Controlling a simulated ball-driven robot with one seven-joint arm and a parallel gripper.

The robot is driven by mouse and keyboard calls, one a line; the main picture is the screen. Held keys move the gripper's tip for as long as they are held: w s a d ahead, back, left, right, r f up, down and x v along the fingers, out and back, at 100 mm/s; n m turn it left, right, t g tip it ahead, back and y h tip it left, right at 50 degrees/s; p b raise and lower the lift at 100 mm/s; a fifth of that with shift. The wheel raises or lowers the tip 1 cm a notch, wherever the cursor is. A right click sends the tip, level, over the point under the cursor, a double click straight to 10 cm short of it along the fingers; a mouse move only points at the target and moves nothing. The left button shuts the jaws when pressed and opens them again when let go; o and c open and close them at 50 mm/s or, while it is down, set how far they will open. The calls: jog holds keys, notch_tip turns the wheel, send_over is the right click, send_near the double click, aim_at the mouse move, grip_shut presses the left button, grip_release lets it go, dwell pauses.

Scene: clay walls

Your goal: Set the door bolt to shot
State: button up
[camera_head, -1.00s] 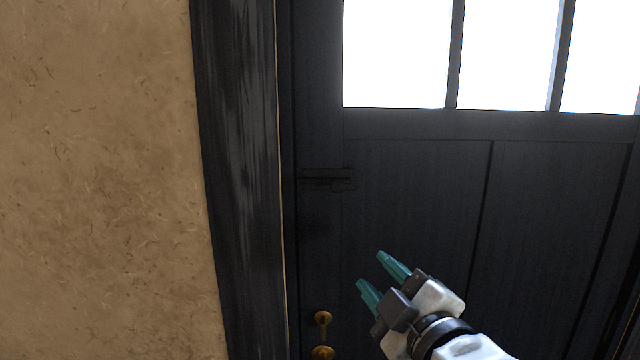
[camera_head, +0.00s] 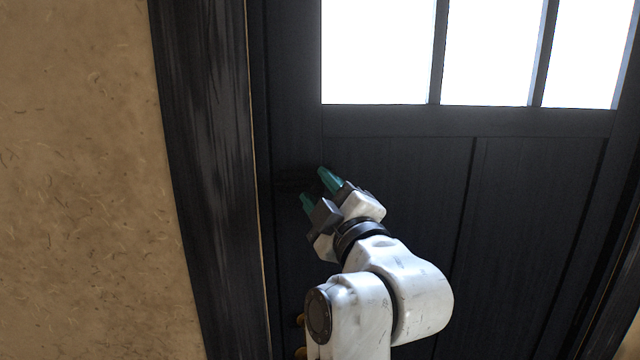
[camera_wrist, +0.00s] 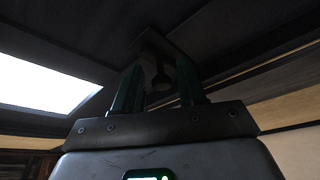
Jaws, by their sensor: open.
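The dark door bolt (camera_head: 290,183) is mounted on the dark door (camera_head: 400,180) near its left edge, beside the frame. It is nearly black on black, and my gripper covers its right end in the head view. My gripper (camera_head: 314,184) is open, with its teal fingers at the bolt's right part. In the wrist view, the bolt's small dark knob (camera_wrist: 161,80) shows between the two open fingers (camera_wrist: 158,72). I cannot tell whether a finger touches it. How far the bolt is slid is too dark to tell.
The dark door frame (camera_head: 205,150) stands left of the door, with a clay wall (camera_head: 80,180) beyond it. Brass door hardware (camera_head: 300,320) is below the bolt, partly hidden by my arm. Bright window panes (camera_head: 375,50) fill the door's top.

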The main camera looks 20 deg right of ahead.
jog(key=shift+w, duration=0.3)
jog(key=shift+c, duration=0.3)
grip_shut()
